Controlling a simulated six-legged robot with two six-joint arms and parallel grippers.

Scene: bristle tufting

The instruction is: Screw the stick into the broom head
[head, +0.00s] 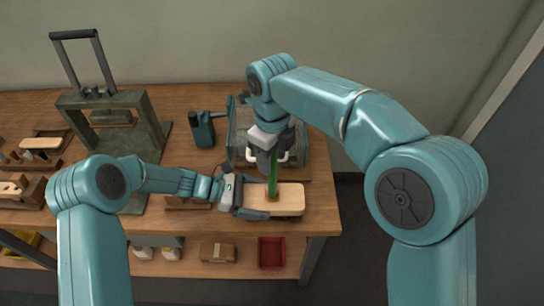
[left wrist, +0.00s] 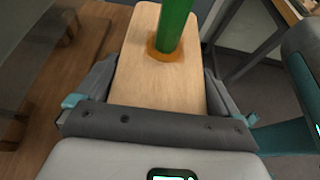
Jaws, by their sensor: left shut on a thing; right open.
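The broom head (head: 288,199) is a pale wooden block lying at the front right of the workbench. The green stick (head: 272,178) stands upright at an orange ring in the block's top; the ring shows clearly in the left wrist view (left wrist: 158,51). My left gripper (head: 250,199) is shut on the broom head, one finger along each long side, as the left wrist view (left wrist: 158,95) shows. My right gripper (head: 272,160) is open around the upper part of the stick. The stick's top end is hidden by the right gripper.
A dark press frame with a handle (head: 110,118) stands at the left of the workbench (head: 180,100). A dark green tool (head: 203,130) and a grey machine (head: 238,140) stand behind the broom head. A red bin (head: 271,252) sits on the shelf below.

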